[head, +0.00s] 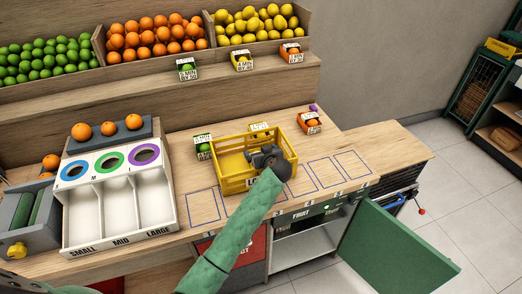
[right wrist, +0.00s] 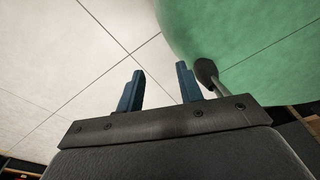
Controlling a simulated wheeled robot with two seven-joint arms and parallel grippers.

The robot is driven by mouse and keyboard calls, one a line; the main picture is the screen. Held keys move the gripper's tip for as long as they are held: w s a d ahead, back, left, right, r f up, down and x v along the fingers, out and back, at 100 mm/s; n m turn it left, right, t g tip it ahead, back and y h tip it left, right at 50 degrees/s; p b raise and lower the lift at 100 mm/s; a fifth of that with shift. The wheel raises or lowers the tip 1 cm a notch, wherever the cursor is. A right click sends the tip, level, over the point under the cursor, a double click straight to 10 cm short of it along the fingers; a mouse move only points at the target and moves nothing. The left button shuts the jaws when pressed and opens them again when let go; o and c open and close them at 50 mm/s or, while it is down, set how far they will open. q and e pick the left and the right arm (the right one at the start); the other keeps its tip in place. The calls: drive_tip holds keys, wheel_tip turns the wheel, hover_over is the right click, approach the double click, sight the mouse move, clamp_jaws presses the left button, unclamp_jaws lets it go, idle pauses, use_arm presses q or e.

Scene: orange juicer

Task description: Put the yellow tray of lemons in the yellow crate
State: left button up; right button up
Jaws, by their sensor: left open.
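The yellow crate (head: 222,172) stands on the wooden counter in the head view. My left gripper (head: 266,155) is open over the crate's right part; it hides some of the interior, and I cannot tell if it touches anything. A small yellow tray (head: 259,128) shows just behind the crate, mostly hidden by its rim. Another small yellow tray (head: 242,64) with a paper label sits on the shelf above; its fruit is too small to make out well. My right gripper (right wrist: 160,88) is open and empty in the right wrist view, above the floor.
Green tray (head: 203,149) and orange tray (head: 310,124) flank the crate at the back. A white sorting box (head: 118,205) stands at left. Outlined squares right of the crate are clear. A green door (head: 395,250) hangs open below the counter.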

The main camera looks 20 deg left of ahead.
use_arm(q)
drive_tip(key=shift+s+f, duration=0.15)
drive_tip(key=shift+f, duration=0.05)
drive_tip(key=shift+s+d+r+b, duration=0.15)
drive_tip(key=shift+r+b, duration=0.05)
drive_tip(key=shift+b, duration=0.2)
drive_tip(key=shift+s+d+r+b, duration=0.35)
drive_tip(key=shift+s+r, duration=0.05)
drive_tip(key=shift+s, duration=0.05)
drive_tip(key=shift+b+v, duration=0.5)
drive_tip(key=shift+v, duration=0.45)
drive_tip(key=b+v, duration=0.3)
drive_tip(key=v, duration=0.5)
drive_tip(key=shift+r+b, duration=0.35)
drive_tip(key=shift+b, duration=0.05)
use_arm(e)
drive_tip(key=w+a+r, duration=0.1)
drive_tip(key=w, duration=0.5)
drive_tip(key=w+a+r, duration=0.1)
drive_tip(key=w+r, duration=0.1)
drive_tip(key=w, duration=0.5)
drive_tip(key=shift+a+t, duration=0.35)
drive_tip(key=shift+t, duration=0.05)
